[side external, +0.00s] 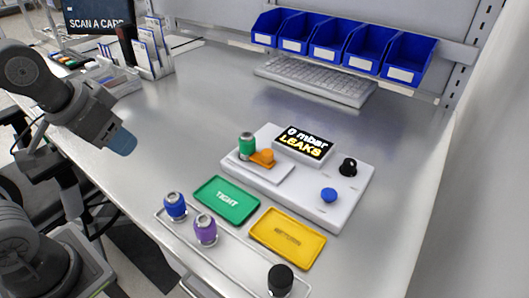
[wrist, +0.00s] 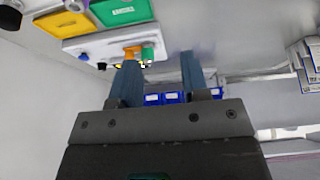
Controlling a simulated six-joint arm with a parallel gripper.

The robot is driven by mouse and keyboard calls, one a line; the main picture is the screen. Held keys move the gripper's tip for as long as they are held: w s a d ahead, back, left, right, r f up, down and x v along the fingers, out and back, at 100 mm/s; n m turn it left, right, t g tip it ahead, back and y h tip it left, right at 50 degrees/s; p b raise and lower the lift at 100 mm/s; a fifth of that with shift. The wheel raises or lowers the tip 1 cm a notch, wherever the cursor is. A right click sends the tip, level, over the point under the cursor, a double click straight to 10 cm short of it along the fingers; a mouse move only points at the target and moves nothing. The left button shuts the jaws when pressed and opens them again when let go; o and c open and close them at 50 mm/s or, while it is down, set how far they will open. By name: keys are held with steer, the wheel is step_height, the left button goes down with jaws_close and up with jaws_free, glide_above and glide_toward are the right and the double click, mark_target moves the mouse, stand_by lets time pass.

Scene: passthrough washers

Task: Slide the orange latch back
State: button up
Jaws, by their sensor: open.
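The orange latch (side external: 263,157) sits on the white test unit (side external: 334,197), right beside a green-banded metal washer part (side external: 247,146) standing on a raised plate. It shows small in the wrist view (wrist: 131,52), next to the green part (wrist: 149,53). My gripper (side external: 122,143) is at the left of the side view, raised and well away from the latch. In the wrist view its two blue-grey fingers (wrist: 160,60) are apart with nothing between them. The display (side external: 305,142) reads "0 mbar LEAKS".
A green TIGHT tray (side external: 226,214) and yellow RETURN tray (side external: 288,257) lie before the unit. Blue (side external: 175,206), purple (side external: 205,230) and black (side external: 280,279) parts stand in a front rack. A black knob (side external: 347,166) and blue button (side external: 329,194) are on the unit. Table left is clear.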

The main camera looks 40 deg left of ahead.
steer(key=w+d+r+g, duration=0.2)
steer(key=w+d+r, duration=0.15)
steer(key=w, duration=0.45)
steer(key=n+g, duration=0.2)
steer(key=g, duration=0.2)
glide_above(268, 151)
step_height(268, 151, down, 4)
steer(key=shift+t, duration=0.3)
step_height(268, 151, down, 13)
steer(key=shift+s+f, duration=0.1)
steer(key=shift+f, duration=0.05)
jaws_close()
